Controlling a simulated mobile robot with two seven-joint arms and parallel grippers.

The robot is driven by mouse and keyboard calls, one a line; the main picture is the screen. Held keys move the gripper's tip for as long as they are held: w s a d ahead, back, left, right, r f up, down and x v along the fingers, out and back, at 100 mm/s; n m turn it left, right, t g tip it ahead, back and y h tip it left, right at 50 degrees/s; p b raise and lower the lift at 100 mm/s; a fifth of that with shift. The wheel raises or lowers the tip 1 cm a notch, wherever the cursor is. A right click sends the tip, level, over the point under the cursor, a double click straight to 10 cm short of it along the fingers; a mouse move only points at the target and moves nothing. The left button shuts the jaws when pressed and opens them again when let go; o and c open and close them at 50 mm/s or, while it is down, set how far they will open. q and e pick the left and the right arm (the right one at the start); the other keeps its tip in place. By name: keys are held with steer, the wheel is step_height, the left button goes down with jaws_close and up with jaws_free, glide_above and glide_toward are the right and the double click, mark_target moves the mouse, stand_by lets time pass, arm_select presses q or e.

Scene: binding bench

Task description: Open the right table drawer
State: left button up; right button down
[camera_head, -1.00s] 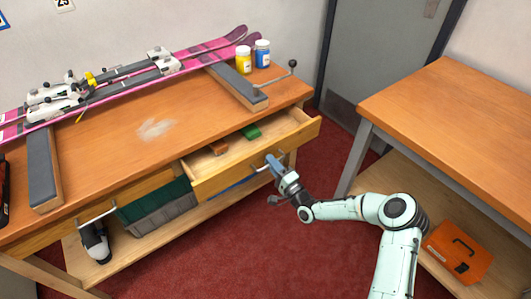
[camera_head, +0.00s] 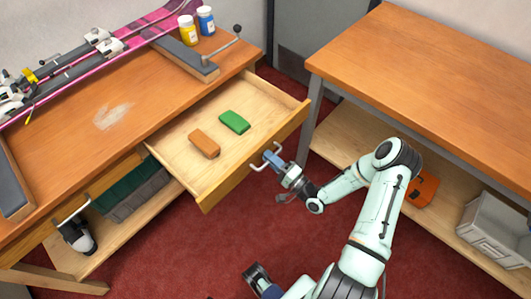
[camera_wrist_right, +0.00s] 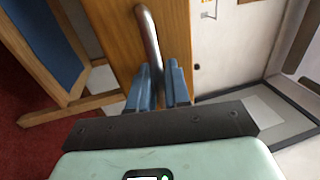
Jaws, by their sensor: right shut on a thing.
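The right table drawer (camera_head: 228,184) is a wooden drawer pulled well out of the workbench, with its inside in view. A brown block (camera_head: 204,143) and a green block (camera_head: 235,122) lie in it. My right gripper (camera_head: 273,158) is shut on the drawer's metal bar handle (camera_head: 257,167). In the right wrist view, the blue fingers of my right gripper (camera_wrist_right: 159,88) close around the lower part of the curved handle (camera_wrist_right: 148,38), in front of the wooden drawer front (camera_wrist_right: 115,40).
The workbench (camera_head: 65,155) carries skis (camera_head: 75,68), a yellow jar (camera_head: 188,30) and a blue jar (camera_head: 205,20). A second table (camera_head: 430,85) stands at the right, with a grey crate (camera_head: 495,230) and an orange case (camera_head: 423,190) on its lower shelf. Red floor lies clear before the drawer.

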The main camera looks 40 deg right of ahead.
steer(key=shift+s, duration=0.1)
steer(key=c, duration=1.3)
jaws_free()
steer(key=shift+d, duration=0.1)
steer(key=shift+c, duration=0.2)
steer(key=shift+s, duration=0.1)
steer(key=v, duration=1.3)
